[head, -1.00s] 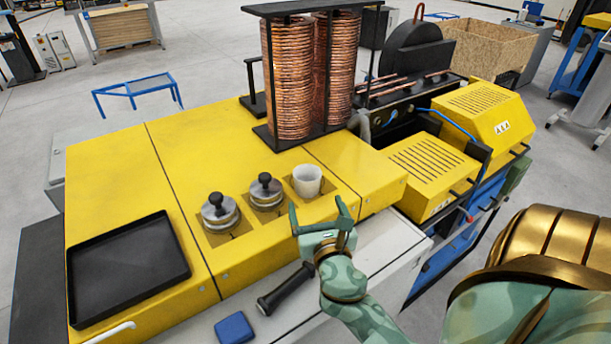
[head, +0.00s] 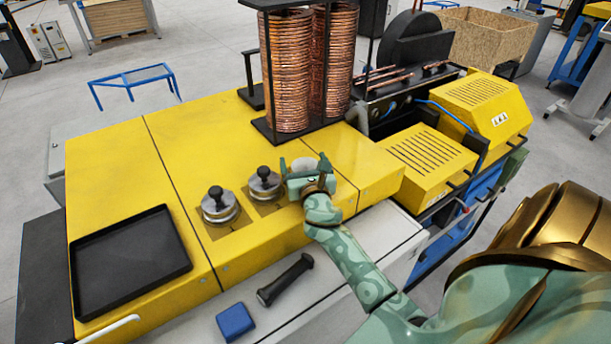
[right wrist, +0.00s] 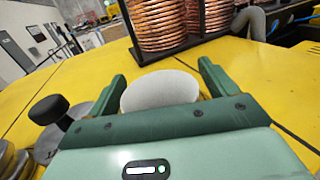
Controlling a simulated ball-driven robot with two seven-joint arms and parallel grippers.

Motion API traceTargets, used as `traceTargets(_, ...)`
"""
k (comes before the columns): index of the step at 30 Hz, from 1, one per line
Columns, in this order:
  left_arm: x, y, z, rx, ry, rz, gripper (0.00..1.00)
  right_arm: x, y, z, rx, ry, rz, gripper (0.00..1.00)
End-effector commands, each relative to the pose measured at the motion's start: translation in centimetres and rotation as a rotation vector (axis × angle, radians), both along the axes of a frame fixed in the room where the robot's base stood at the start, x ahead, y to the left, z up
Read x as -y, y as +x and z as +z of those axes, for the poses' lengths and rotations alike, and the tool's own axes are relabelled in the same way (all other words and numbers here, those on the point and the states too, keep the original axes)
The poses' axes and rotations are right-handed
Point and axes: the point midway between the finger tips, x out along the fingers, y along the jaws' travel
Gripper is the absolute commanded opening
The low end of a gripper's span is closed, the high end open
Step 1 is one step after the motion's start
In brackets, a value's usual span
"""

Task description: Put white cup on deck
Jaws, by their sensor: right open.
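The white cup (head: 304,166) stands on the yellow deck (head: 195,146), mostly hidden behind my right gripper in the head view. In the right wrist view the cup (right wrist: 160,90) shows between the two green fingers. My right gripper (head: 304,163) is open, with a finger on each side of the cup; I cannot tell whether either finger touches it. It also shows in the right wrist view (right wrist: 162,72). My left gripper is not in view.
Two metal pots with black knobs, a left one (head: 219,206) and a right one (head: 264,184), sit left of the cup. Copper coils (head: 288,75) in a black frame stand behind it. A black tray (head: 130,262), a black-handled tool (head: 286,280) and a blue block (head: 235,322) lie nearer.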

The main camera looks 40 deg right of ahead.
Motion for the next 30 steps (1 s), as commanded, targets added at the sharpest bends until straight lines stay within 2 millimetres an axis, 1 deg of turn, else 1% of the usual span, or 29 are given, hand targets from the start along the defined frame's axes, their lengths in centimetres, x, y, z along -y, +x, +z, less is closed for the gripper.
traceTargets(2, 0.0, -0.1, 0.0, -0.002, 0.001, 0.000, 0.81, 0.0, 0.0, 0.0, 0.000, 0.000, 0.000, 0.85)
traceTargets(3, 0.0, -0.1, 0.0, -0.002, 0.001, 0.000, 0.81, 0.0, 0.0, 0.0, 0.000, 0.000, 0.000, 0.79)
traceTargets(5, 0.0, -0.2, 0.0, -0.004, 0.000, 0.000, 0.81, 0.0, 0.0, 0.0, 0.000, 0.000, 0.000, 0.62)
traceTargets(6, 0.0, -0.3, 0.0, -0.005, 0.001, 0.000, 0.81, 0.0, 0.0, 0.0, 0.000, 0.000, 0.000, 0.51)
traceTargets(7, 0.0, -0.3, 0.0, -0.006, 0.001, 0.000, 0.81, 0.0, 0.0, 0.0, 0.000, 0.000, 0.000, 0.43)
traceTargets(8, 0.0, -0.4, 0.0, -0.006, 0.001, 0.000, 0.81, 0.0, 0.0, 0.0, 0.000, 0.000, 0.000, 0.38)
traceTargets(10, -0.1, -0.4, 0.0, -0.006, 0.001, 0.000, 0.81, 0.0, 0.0, 0.0, 0.000, 0.001, 0.000, 0.38)
traceTargets(11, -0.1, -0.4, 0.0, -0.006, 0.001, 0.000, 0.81, 0.0, 0.0, 0.0, 0.000, 0.001, 0.000, 0.34)
traceTargets(17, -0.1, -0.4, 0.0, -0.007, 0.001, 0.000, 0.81, -0.1, -0.1, 0.1, 0.000, 0.001, 0.000, 0.34)
traceTargets(20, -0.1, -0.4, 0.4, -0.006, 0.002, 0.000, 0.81, -0.1, 0.0, 0.7, 0.001, 0.000, 0.000, 0.34)
traceTargets(23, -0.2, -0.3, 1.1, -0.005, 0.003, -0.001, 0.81, 0.0, 0.0, 1.9, 0.001, 0.000, 0.001, 0.34)
traceTargets(26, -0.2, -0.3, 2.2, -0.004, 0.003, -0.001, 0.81, 0.0, -0.1, 3.9, 0.002, -0.003, 0.001, 0.34)
traceTargets(29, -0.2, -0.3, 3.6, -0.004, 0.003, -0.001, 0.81, 0.2, -2.2, 6.2, 0.000, -0.004, 0.002, 0.34)
traceTargets(30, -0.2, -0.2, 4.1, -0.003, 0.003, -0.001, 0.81, 0.3, -3.1, 7.3, 0.001, -0.004, 0.002, 0.34)
